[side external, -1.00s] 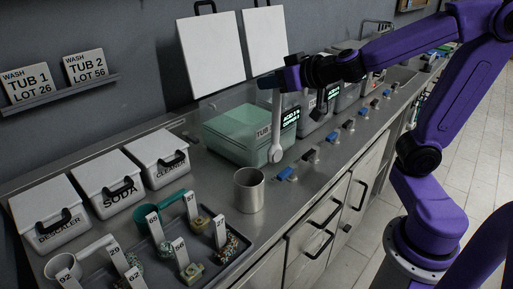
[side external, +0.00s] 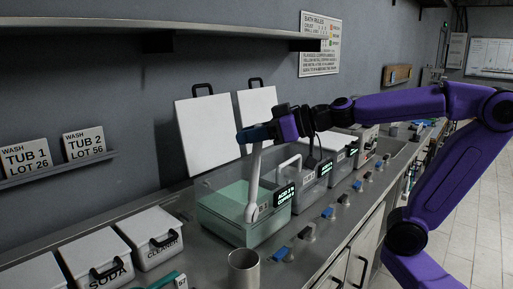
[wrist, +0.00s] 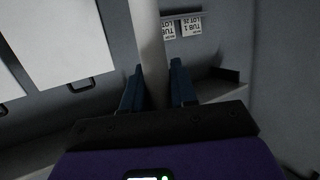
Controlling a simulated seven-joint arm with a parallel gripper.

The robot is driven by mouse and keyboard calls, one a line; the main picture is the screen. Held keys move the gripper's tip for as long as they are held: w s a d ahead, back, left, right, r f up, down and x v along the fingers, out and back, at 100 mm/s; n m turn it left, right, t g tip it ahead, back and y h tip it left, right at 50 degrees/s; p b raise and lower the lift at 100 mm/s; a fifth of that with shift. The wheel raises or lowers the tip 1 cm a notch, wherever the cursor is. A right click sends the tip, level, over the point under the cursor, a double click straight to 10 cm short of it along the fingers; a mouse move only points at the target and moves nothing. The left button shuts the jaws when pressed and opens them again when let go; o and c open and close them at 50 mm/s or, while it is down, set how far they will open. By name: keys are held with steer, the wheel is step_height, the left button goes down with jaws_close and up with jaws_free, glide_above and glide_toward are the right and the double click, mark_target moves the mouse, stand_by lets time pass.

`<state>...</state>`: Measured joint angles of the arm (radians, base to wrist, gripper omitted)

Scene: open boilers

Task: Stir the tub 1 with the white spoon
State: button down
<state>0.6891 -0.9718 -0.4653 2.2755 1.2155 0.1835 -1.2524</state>
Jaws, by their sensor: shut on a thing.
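My gripper (side external: 254,134) is shut on the white spoon (side external: 255,175), gripping its upper handle above tub 1 (side external: 222,228). The spoon hangs nearly upright, slightly tilted, with its rounded end low. That end overlaps the tub's front side in the side view; I cannot tell whether it is inside or in front of the wall. Tub 1 is an open tub with clear upper walls, pale green contents and a lit display (side external: 283,196). In the wrist view the pale handle (wrist: 149,45) runs between the two blue fingers of my gripper (wrist: 155,90); its lower end is hidden.
Two white lids (side external: 206,140) lean on the wall behind the tub. A metal cup (side external: 244,270) stands in front. More tubs (side external: 314,180) continue right, with blue-handled valves (side external: 280,254) along the counter front. White boxes (side external: 150,237) stand left. A shelf (side external: 170,32) hangs above.

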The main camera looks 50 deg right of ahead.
steer(key=w+d+r+m+t+h, duration=0.1)
steer(key=w+d+r+m+h, duration=0.3)
steer(key=d, duration=0.3)
steer(key=w+d+r+m+t+h, duration=0.1)
steer(key=w+d+r+h, duration=0.25)
steer(key=w+d, duration=0.3)
step_height(320, 180, down, 19)
steer(key=shift+d+y, duration=0.45)
stand_by(1.4)
steer(key=shift+s, duration=0.15)
